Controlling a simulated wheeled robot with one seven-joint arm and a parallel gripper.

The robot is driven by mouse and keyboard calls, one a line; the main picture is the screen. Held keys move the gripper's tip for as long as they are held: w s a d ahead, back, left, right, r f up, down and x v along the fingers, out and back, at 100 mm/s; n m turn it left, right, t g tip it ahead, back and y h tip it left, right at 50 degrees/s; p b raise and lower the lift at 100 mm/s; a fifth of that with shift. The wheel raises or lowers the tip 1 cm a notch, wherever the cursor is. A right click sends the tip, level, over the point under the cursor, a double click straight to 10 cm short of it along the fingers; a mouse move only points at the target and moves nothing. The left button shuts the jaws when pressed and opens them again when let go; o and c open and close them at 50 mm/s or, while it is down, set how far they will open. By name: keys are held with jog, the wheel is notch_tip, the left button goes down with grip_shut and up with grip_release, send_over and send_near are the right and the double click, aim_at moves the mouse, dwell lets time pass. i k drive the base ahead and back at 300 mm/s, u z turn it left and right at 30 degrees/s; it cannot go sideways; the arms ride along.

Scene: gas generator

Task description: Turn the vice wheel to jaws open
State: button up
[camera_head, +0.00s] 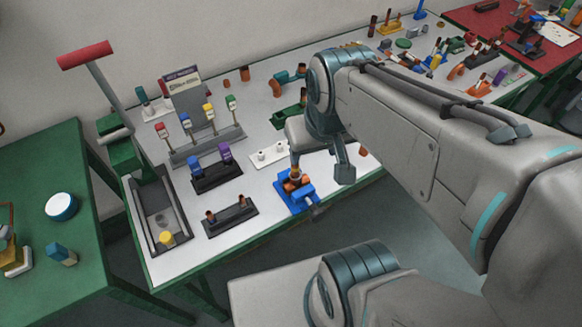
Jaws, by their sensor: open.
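A blue vice (299,196) stands near the front edge of the white table top, with orange-brown parts on its upper side. A small dark piece, perhaps the vice wheel (317,210), sticks out at its front right; it is too small to tell its turn. My gripper (295,167) hangs from the arm just above the back of the vice, pointing down. It is open. I cannot tell whether its fingers touch the vice. My wrist and hand hide the table behind it, and the gap between the jaws is not clear.
A white board (270,154) lies behind the vice. A dark stand with two brown pegs (231,216) is to its left. Lever stands (207,142) and a grey trough (160,212) are farther left. Bare table lies between the pegs and the vice.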

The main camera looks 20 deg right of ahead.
aim_at(318, 215)
jog(key=z, duration=1.3)
jog(key=k, duration=1.75)
jog(key=u, duration=1.05)
jog(key=i, duration=1.05)
